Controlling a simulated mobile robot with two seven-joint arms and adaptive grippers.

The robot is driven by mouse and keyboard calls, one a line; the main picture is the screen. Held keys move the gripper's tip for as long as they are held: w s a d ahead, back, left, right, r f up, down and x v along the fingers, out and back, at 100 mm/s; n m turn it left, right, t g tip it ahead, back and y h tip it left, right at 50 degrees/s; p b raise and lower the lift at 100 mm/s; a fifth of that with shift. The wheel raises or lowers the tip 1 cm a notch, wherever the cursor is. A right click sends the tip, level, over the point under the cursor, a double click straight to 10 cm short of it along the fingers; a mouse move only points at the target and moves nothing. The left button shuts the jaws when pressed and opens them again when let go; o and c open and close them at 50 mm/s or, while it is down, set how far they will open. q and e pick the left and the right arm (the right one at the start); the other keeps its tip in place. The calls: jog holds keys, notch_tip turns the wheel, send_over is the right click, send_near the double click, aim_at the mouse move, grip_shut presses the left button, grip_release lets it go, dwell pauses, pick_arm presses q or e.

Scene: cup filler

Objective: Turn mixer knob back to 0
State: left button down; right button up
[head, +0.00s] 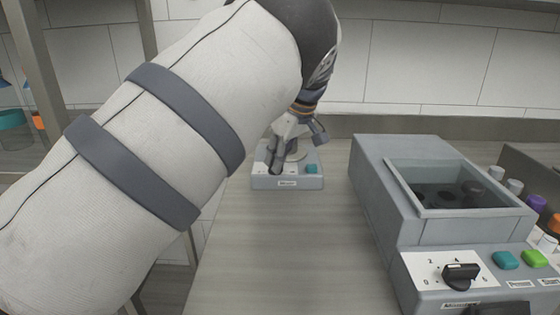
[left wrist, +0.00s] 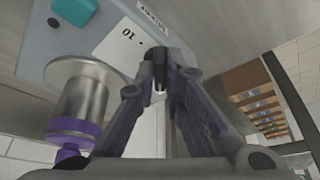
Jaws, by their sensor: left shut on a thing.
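The mixer (head: 262,183) is a small grey box with a label on its front, standing at the back of the counter. It has a teal button (head: 312,169), which also shows in the left wrist view (left wrist: 75,10). My left gripper (head: 275,165) reaches down onto the left part of the mixer's top. In the left wrist view its fingers (left wrist: 159,80) close together over the white dial plate (left wrist: 122,40), where a "10" is printed. The gripper is shut on the mixer knob, which the fingers almost wholly hide; its setting cannot be read. My right gripper is not in view.
A metal cup with a purple band (left wrist: 80,110) is beside the fingers at the mixer. A larger grey machine (head: 375,185) stands on the right, with a black knob (head: 460,275) and teal (head: 506,260) and green (head: 534,258) buttons. The counter (head: 290,250) between is clear.

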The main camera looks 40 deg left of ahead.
pick_arm(q)
jog(key=n, duration=0.1)
jog(key=n+g+b, duration=0.1)
jog(key=n, duration=0.1)
jog(key=n+b, duration=0.1)
jog(key=shift+w+f+g, duration=0.3)
jog(key=shift+g, duration=0.1)
jog(key=shift+a+r+n+g+h+b, duration=0.1)
jog(key=shift+n+g+h+b, duration=0.2)
jog(key=shift+n, duration=0.75)
jog(key=shift+r+n+g+h+b, duration=0.1)
jog(key=shift+n+g+b, duration=0.3)
jog(key=shift+n, duration=0.65)
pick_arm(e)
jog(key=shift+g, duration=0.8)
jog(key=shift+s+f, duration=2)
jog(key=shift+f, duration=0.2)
pick_arm(q)
jog(key=c, duration=1.7)
grip_release()
jog(key=shift+r, duration=0.15)
